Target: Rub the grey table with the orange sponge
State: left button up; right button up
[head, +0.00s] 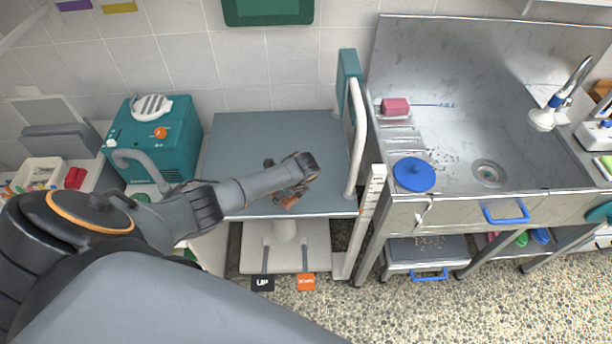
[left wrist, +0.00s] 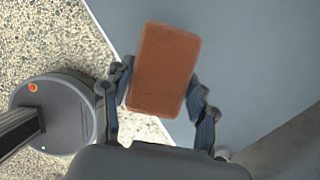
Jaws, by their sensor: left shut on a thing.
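The grey table (head: 240,140) stands in the middle of the head view, between the teal machine and the steel sink unit. My left gripper (head: 284,188) is over the front right part of the tabletop. It is shut on the orange sponge (head: 288,201), which is mostly hidden by the fingers there. In the left wrist view the sponge (left wrist: 164,72) sits upright between the two fingers, with the grey tabletop (left wrist: 240,50) behind it and the table's edge at its left. I cannot tell whether the sponge touches the table. My right gripper is not in view.
A teal machine (head: 172,140) stands left of the table. A white rail (head: 358,140) with a teal panel (head: 348,68) borders its right side. The steel sink unit (head: 460,120) holds a pink block (head: 396,106) and blue disc (head: 414,174). Pedals (head: 306,282) lie below. The tabletop's back is clear.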

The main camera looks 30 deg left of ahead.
pick_arm(q)
notch_tip(320, 180, up, 2)
jog(key=shift+r+p, duration=0.1)
jog(key=shift+p, duration=0.6)
jog(key=shift+r, duration=0.3)
jog(key=shift+r+p, duration=0.45)
jog(key=shift+r, duration=0.15)
jog(key=shift+s+r, duration=0.1)
jog(key=shift+r, duration=0.15)
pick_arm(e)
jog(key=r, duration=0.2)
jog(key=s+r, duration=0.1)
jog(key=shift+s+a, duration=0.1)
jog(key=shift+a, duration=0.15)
pick_arm(q)
jog(key=shift+d, duration=0.1)
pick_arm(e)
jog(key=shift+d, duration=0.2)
